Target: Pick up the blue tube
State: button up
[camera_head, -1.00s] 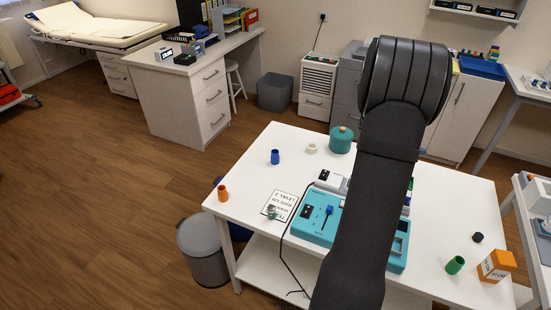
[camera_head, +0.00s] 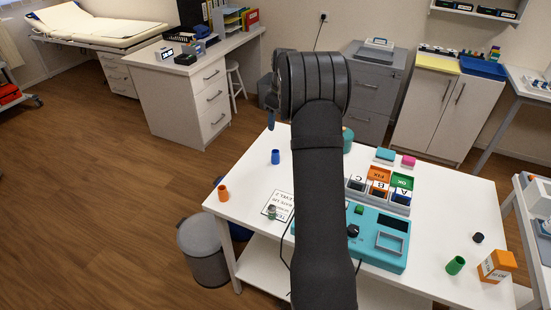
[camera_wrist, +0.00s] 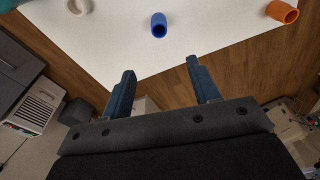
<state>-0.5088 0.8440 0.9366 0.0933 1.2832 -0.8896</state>
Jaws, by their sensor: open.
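The blue tube (camera_head: 275,157) stands upright near the far left part of the white table in the head view. In the wrist view the blue tube (camera_wrist: 159,25) is at the top, just beyond the fingertips and apart from them. My gripper (camera_wrist: 163,75) is open and empty, with its two dark blue fingers spread. In the head view my gripper (camera_head: 270,119) shows only in part beside my dark wrist, above the far left side of the table.
An orange tube (camera_head: 223,193) stands at the table's left corner, and a label card (camera_head: 281,205) lies nearby. A teal device (camera_head: 378,238), colored bins (camera_head: 402,182), a green tube (camera_head: 455,265) and an orange box (camera_head: 496,265) are further right. A white ring (camera_wrist: 79,6) shows in the wrist view.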

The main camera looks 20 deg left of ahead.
aim_at(275, 155)
jog(key=f, duration=0.4)
jog(key=a+f, duration=0.1)
jog(key=f, duration=0.7)
jog(key=shift+w+a, duration=0.1)
jog(key=shift+a, duration=0.05)
notch_tip(275, 155, down, 5)
jog(key=shift+f, duration=0.1)
jog(key=c, duration=1.1)
